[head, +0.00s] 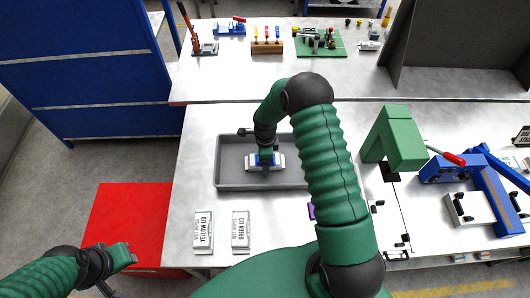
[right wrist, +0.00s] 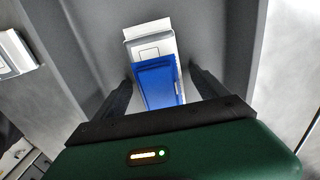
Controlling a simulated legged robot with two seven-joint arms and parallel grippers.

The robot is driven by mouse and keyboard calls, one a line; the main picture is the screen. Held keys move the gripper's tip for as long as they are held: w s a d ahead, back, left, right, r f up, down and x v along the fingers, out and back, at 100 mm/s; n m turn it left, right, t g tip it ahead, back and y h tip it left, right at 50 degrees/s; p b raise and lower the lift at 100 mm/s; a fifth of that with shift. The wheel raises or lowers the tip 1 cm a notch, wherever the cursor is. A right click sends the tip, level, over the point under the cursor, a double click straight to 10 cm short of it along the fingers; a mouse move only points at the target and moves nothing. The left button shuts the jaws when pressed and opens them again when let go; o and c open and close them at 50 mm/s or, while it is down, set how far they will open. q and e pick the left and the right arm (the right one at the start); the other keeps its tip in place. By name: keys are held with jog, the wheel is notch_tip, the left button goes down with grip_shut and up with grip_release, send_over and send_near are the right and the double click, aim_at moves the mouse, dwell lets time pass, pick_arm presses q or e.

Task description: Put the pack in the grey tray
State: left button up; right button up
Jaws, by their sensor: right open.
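The pack, white with a blue part (right wrist: 157,82), lies in the grey tray (head: 230,180). Its white end (right wrist: 150,42) shows beyond the blue part in the right wrist view. In the head view the pack (head: 278,161) is partly covered by my right gripper (head: 265,168), which is down over the tray. In the right wrist view my right gripper (right wrist: 161,72) is open, with one dark finger on each side of the pack and gaps beside it. My left gripper (head: 130,254) is low at the left, over the red surface; its jaw opening is not clear.
Two labelled white boxes, one (head: 203,232) and another (head: 241,231), lie in front of the tray. A green block-shaped stand (head: 402,140) and a blue jib (head: 490,190) are to the right. Tools stand on the back bench (head: 260,70).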

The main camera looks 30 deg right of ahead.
notch_tip(320, 180, up, 16)
jog(key=b, duration=0.3)
jog(key=s+a+n+t+b, duration=0.1)
jog(key=s+a+n, duration=0.4)
jog(key=s+n, duration=0.3)
jog(key=s+a+f+n+t+b, duration=0.1)
jog(key=s+a+n, duration=0.5)
jog(key=n, duration=1)
jog(key=shift+s+a+t, duration=0.25)
jog(key=shift+s+t, duration=0.05)
jog(key=shift+s, duration=0.6)
jog(key=shift+s+a, duration=0.1)
